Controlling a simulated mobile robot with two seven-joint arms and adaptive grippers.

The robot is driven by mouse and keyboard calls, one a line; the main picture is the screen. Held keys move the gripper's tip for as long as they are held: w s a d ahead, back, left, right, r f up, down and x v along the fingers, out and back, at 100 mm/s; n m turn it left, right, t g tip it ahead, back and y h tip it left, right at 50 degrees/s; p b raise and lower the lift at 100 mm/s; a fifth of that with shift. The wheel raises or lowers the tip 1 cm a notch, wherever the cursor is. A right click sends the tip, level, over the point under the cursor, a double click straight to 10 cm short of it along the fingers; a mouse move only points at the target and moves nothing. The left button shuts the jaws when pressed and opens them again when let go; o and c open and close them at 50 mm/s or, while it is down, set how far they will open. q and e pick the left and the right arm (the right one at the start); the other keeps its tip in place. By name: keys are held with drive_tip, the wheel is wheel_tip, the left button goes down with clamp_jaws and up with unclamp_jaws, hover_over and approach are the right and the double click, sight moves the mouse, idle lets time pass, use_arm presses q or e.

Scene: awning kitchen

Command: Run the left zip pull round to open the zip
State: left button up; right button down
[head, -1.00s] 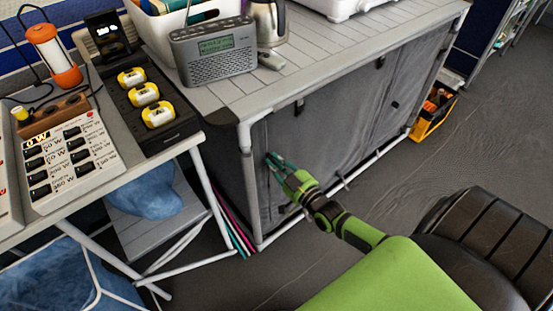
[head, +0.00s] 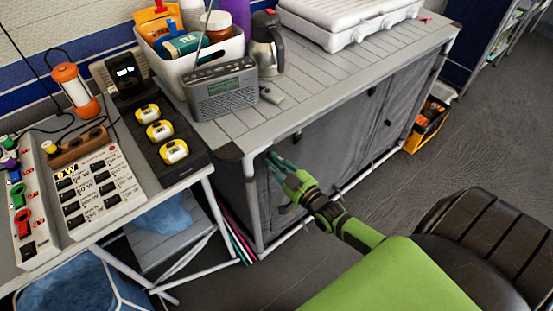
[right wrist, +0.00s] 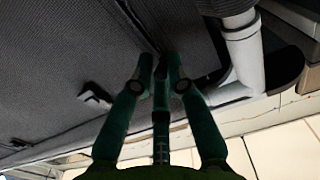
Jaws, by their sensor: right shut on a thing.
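The grey fabric front (head: 345,135) of the cabinet hangs below the slatted top, and its panels look closed. My right gripper (head: 273,160) is at the upper left corner of this front, just under the top's edge and beside the white corner post. In the right wrist view its fingers (right wrist: 160,65) are shut together against the dark fabric, where a seam line (right wrist: 138,25) runs to the fingertips. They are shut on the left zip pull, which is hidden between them. My left gripper is not in view.
Black tabs (head: 371,91) show on the fabric front. A radio (head: 220,90), a flask (head: 266,45) and a white bin (head: 200,65) stand on the top. A side table with a charger (head: 160,140) is close on the left. The floor to the right (head: 420,165) is mostly clear.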

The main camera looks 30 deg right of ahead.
drive_tip(key=shift+w+a+r, duration=0.15)
drive_tip(key=shift+a+r, duration=0.1)
drive_tip(key=shift+r, duration=0.2)
drive_tip(key=c, duration=1.5)
unclamp_jaws()
drive_tip(key=shift+o, duration=0.8)
drive_tip(key=shift+r, duration=0.1)
drive_tip(key=shift+s+f, duration=0.2)
drive_tip(key=shift+s, duration=0.2)
drive_tip(key=s+d, duration=0.1)
drive_tip(key=s, duration=1)
drive_tip(key=shift+s, duration=0.2)
